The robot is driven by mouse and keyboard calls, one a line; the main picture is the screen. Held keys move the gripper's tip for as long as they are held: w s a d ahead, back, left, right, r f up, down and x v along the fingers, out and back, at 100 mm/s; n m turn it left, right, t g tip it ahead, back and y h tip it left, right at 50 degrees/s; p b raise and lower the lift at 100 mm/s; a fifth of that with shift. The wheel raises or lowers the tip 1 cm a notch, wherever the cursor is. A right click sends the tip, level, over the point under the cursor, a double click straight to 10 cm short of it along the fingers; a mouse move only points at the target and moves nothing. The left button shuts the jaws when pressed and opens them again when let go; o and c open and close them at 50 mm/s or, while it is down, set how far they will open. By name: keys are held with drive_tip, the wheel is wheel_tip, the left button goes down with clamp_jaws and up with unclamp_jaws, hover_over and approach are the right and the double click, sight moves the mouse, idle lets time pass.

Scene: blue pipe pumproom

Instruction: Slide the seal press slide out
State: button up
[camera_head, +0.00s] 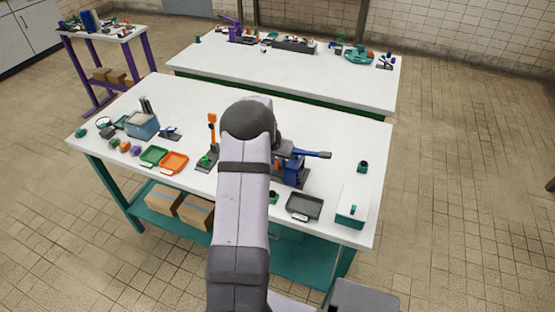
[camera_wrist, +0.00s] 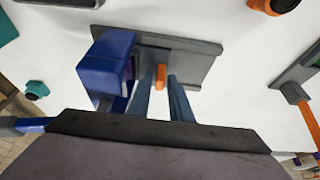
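The seal press (camera_head: 294,172) is blue on a dark base plate, with a lever to the right; my arm partly covers it in the head view. In the wrist view, its blue body (camera_wrist: 106,62) stands at the left of the grey base plate (camera_wrist: 198,62). A small orange handle (camera_wrist: 160,76), apparently the slide's, shows beside the body. My gripper (camera_wrist: 159,88) is open, with its two fingers apart and the handle in line with the gap between their tips. Contact cannot be told. In the head view my arm hides the gripper.
An orange-levered tool (camera_head: 210,145) stands left of my arm and shows at the wrist view's right edge (camera_wrist: 306,112). A dark tray (camera_head: 304,207), a teal-and-white box (camera_head: 352,205) and a dark-green knob (camera_head: 362,167) lie to the right. The white tabletop (camera_head: 340,130) is clear behind the press.

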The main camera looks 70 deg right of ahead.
drive_tip(key=shift+c, duration=0.6)
clamp_jaws()
drive_tip(key=w+b, duration=0.3)
drive_tip(key=w, duration=0.6)
drive_tip(key=shift+w+f+b, duration=0.1)
drive_tip(key=shift+w+b, duration=0.05)
drive_tip(key=shift+b, duration=0.2)
drive_tip(key=shift+w+r, duration=0.2)
drive_tip(key=shift+w, duration=0.05)
drive_tip(key=shift+o, duration=0.6)
unclamp_jaws()
drive_tip(key=shift+w, duration=0.15)
drive_tip(key=b+v, duration=0.2)
drive_tip(key=v, duration=0.5)
drive_tip(key=shift+r, duration=0.1)
